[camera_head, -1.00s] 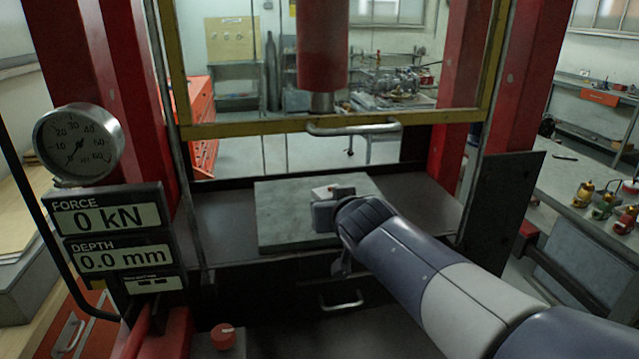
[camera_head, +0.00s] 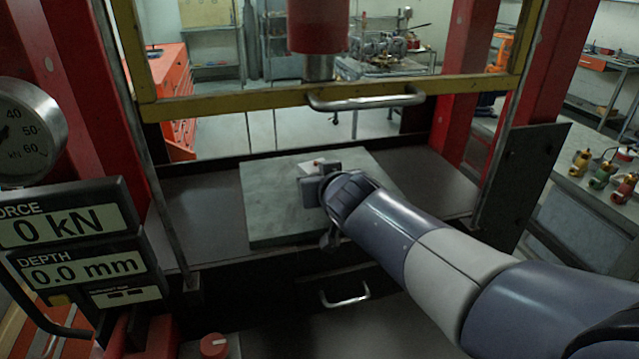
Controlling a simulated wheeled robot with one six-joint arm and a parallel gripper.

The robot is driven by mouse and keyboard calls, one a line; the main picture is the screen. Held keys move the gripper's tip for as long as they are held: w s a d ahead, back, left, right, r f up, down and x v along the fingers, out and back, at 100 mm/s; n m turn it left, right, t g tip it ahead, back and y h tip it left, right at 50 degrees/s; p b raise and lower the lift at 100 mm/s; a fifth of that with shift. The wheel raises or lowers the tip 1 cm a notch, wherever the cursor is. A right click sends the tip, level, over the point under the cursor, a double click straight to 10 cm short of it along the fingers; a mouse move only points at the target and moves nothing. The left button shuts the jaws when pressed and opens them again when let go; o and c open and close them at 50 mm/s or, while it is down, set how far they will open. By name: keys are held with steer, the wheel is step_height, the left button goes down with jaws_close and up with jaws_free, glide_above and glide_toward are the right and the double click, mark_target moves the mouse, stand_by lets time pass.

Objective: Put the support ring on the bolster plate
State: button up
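The bolster plate (camera_head: 275,220) is a flat grey-green slab on the press bed, in the middle of the view. My gripper (camera_head: 312,178) is over the middle of the plate, reached in from the right. A small whitish patch with a red spot shows at its far end; I cannot tell if it belongs to the gripper. The fingertips are hidden by the gripper body, so I cannot see whether they are open or shut. I cannot make out the support ring; it may be hidden behind the gripper.
The yellow guard frame (camera_head: 230,108) with a metal handle (camera_head: 365,101) is raised above the bed. The red press ram (camera_head: 318,28) hangs above and behind my gripper. Red columns stand on both sides. The force display (camera_head: 65,226) reads 0 kN. The plate's left part is clear.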

steer(key=shift+r, duration=0.2)
steer(key=shift+f, duration=0.1)
steer(key=o, duration=1.3)
steer(key=shift+f, duration=0.1)
steer(key=shift+r, duration=0.2)
steer(key=p+v, duration=0.2)
steer(key=v, duration=1)
steer(key=shift+f, duration=0.2)
steer(key=shift+s, duration=0.1)
